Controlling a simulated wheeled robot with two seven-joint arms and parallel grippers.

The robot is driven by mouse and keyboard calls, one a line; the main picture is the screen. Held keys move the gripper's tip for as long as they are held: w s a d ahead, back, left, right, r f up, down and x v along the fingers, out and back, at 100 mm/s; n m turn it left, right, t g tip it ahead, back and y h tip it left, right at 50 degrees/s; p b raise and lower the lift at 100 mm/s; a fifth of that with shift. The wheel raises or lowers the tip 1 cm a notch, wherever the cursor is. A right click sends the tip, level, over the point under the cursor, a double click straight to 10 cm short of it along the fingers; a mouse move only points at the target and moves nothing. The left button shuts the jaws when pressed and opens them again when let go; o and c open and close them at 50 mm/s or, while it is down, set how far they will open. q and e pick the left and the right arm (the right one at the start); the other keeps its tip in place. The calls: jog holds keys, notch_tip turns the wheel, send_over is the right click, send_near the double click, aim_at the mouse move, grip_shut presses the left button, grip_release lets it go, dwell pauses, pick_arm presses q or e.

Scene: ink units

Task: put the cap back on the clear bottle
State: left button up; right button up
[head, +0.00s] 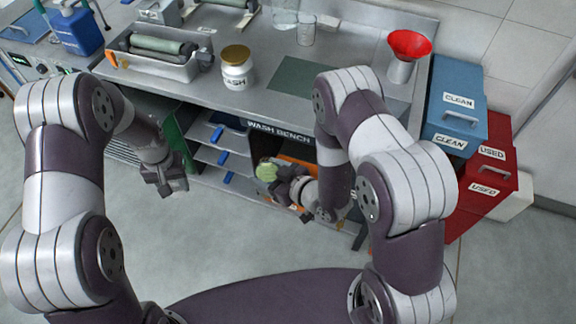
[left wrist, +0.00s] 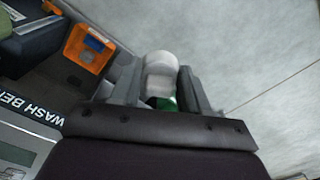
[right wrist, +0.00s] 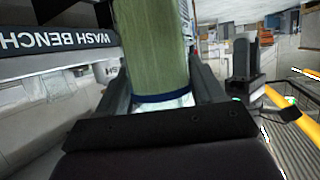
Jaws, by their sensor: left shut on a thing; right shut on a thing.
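A clear vessel (head: 285,12), which may be the clear bottle, stands at the bench's back edge, cut by the picture's top; I cannot tell whether it has a cap. My left gripper (head: 168,190) hangs in front of the bench, below its top. In the left wrist view it is shut on a pale rounded thing (left wrist: 158,75) with green at its base; I cannot tell whether this is the cap. My right gripper (head: 285,188) is shut on a green cylinder (right wrist: 153,45) with a dark blue band. Its round green end (head: 266,172) shows in the head view.
On the wash bench (head: 250,110) stand a roller tray (head: 150,65), a gold-lidded WASH jar (head: 237,70), a clear beaker (head: 306,32) and a red funnel (head: 408,44). Blue (head: 455,105) and red (head: 487,175) bins stand at right. Open shelves lie below the bench top.

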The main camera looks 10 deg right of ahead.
dwell(0.4)
pick_arm(q)
jog(key=s+d+r+m, duration=0.1)
jog(key=d+r+m, duration=0.1)
jog(key=d+r, duration=0.5)
jog(key=s+d+r+m, duration=0.1)
jog(key=d+r+m, duration=0.2)
jog(key=d+r, duration=0.4)
jog(key=d, duration=0.8)
jog(key=shift+d+r+m, duration=0.3)
jog(key=shift+r, duration=0.1)
jog(key=shift+s, duration=0.1)
jog(key=shift+f, duration=2)
jog(key=shift+r, duration=0.2)
